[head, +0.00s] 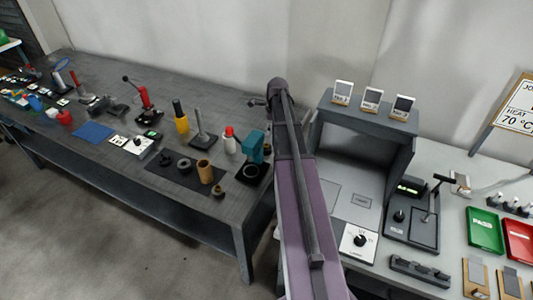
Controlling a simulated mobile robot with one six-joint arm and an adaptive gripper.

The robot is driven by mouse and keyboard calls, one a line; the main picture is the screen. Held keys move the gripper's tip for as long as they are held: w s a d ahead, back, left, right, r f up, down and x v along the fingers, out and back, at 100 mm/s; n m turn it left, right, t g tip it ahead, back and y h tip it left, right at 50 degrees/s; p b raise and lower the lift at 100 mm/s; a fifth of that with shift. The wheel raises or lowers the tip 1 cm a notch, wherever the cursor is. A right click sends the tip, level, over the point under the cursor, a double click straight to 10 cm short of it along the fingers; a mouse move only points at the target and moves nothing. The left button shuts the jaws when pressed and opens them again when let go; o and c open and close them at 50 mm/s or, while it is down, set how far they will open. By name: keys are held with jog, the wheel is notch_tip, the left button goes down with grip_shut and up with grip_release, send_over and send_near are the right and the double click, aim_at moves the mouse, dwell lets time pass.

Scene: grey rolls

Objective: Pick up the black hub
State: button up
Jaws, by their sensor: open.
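A dark mat (178,179) lies on the long grey table at left. On it stand a small black round piece (165,158) at the left and a wider dark ring-like piece (184,166) beside a brown hollow cylinder (204,172). Either dark piece could be the black hub; they are too small to tell. Another small dark round piece (218,191) sits near the table's front edge. My purple and grey arm rises right of these things, apart from them. I cannot make out my gripper.
A teal press (253,146), a white bottle with a red cap (229,141) and a yellow-handled tool (181,118) stand around the mat. A grey hooded booth (367,118) stands right of my arm. Bare tabletop shows in front of the mat.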

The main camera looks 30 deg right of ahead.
aim_at(266, 147)
jog(key=shift+w+a+f+b, duration=0.15)
jog(key=shift+f+b, duration=1.3)
jog(key=shift+f, duration=0.15)
jog(key=shift+w+a+f+b, duration=0.15)
jog(key=shift+f+b, duration=1.3)
jog(key=shift+f, duration=0.15)
jog(key=shift+f, duration=0.1)
jog(key=shift+w+a+f+b, duration=0.1)
jog(key=shift+f+b, duration=0.7)
jog(key=shift+b, duration=0.05)
jog(key=shift+w+a+f+b, duration=0.15)
jog(key=shift+f+b, duration=0.7)
jog(key=shift+w+a+f+b, duration=0.1)
jog(key=shift+f+b, duration=0.7)
jog(key=shift+b, duration=0.05)
jog(key=c, duration=1.3)
